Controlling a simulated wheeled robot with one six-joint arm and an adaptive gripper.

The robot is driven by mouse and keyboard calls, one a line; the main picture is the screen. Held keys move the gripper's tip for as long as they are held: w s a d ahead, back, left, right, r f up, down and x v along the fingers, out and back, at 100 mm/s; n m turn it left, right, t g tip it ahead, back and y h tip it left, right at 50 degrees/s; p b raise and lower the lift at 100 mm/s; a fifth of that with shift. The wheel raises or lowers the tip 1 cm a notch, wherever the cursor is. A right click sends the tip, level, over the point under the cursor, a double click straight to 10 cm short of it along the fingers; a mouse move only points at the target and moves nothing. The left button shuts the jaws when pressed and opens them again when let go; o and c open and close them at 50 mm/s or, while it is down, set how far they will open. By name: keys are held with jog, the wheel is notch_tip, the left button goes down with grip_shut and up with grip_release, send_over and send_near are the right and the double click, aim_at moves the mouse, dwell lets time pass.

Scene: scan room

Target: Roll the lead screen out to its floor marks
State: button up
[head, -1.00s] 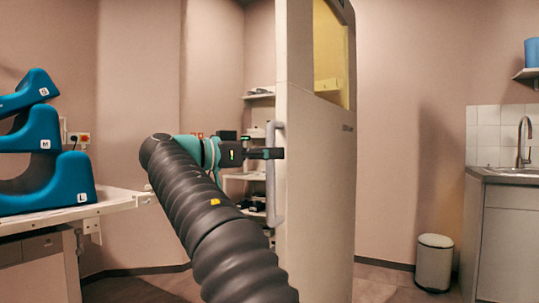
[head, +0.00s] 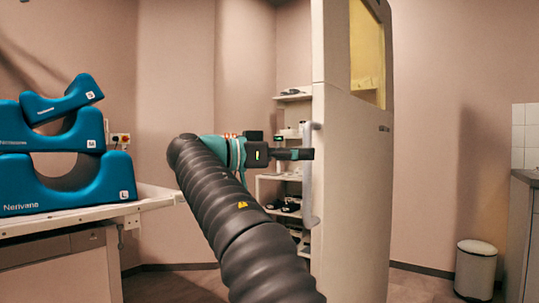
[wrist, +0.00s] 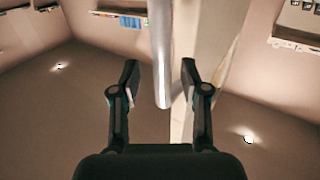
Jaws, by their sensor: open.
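The lead screen (head: 350,170) is a tall, pale upright panel with a yellowish window (head: 367,55) in its upper part. It stands right of centre in the head view. A vertical grey bar handle (head: 311,190) runs along its left edge. My gripper (head: 302,154) is at the upper part of this handle, its fingers pointing right. In the wrist view my gripper (wrist: 160,80) is open, and the handle (wrist: 161,50) shows between the two fingers. I cannot tell whether either finger touches it. I see no floor marks in the frames.
A table (head: 150,200) with stacked blue foam supports (head: 75,185) stands at the left. Shelves (head: 283,180) are behind the handle. A white bin (head: 476,268) and a sink cabinet (head: 525,235) stand at the right. Some floor right of the screen is clear.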

jog(key=v, duration=1)
